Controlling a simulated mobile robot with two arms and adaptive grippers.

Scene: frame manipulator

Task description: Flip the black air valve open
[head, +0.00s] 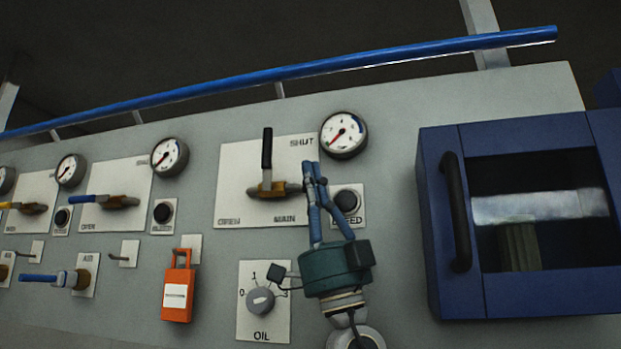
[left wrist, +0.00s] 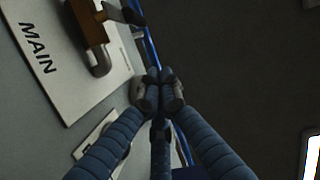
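The valve with the black lever (head: 267,149) sits on a white plate (head: 232,178) in the head view. The lever stands upright from a brass body (head: 268,189). The plate reads SHUT at upper right, OPEN at lower left and MAIN at lower right. My left gripper (head: 312,172) is right of the valve, apart from the lever, with its blue fingers pointing up. In the left wrist view its fingertips (left wrist: 160,77) meet with nothing seen between them. The brass valve body (left wrist: 92,22) shows there at upper left. My right gripper is out of view.
A black push button (head: 347,201) is just right of my fingers, and a gauge (head: 344,136) above it. The OIL knob (head: 260,301) is below. A blue cabinet (head: 437,290) with a black handle juts out at right. A blue rail (head: 300,71) runs above the panel.

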